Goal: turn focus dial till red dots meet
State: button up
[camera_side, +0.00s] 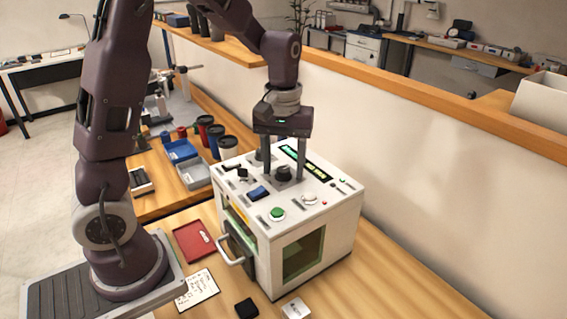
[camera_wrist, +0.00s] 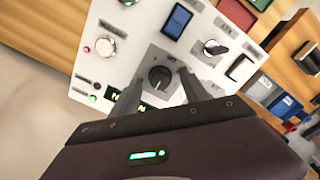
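The laser marker (camera_side: 335,212) is a white box with a control panel on top and a greenish side window (camera_side: 303,254). The focus dial appears to be the black round knob (camera_side: 284,173) on a grey plate; it also shows in the wrist view (camera_wrist: 160,77), with a pale pointer line. My gripper (camera_side: 284,179) points down over the panel, its two fingers on either side of the knob. In the wrist view my gripper (camera_wrist: 160,80) is open, with gaps between fingers and knob. No red dots can be made out in either view.
The panel also carries a green button (camera_side: 277,213), a blue rocker switch (camera_side: 259,193), a second knob (camera_wrist: 214,47) and a lit display (camera_side: 305,163). A door handle (camera_side: 232,258) sticks out in front. A red tray (camera_side: 194,243) and a note card (camera_side: 197,289) lie nearby.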

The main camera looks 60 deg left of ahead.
aim_at(283, 169)
notch_tip(283, 169, up, 7)
jog(key=shift+f, duration=0.1)
dwell(0.3)
jog(key=shift+r, duration=0.2)
jog(key=s+d+r+m+t, duration=0.1)
jog(key=s+d+m+t, duration=0.1)
jog(key=s, duration=0.7)
jog(key=s+d+r+m+t, duration=0.2)
jog(key=s+d+m, duration=0.3)
jog(key=s, duration=0.5)
jog(key=shift+d+m+t, duration=0.2)
jog(key=shift+m+t, duration=0.6)
jog(key=shift+m, duration=0.1)
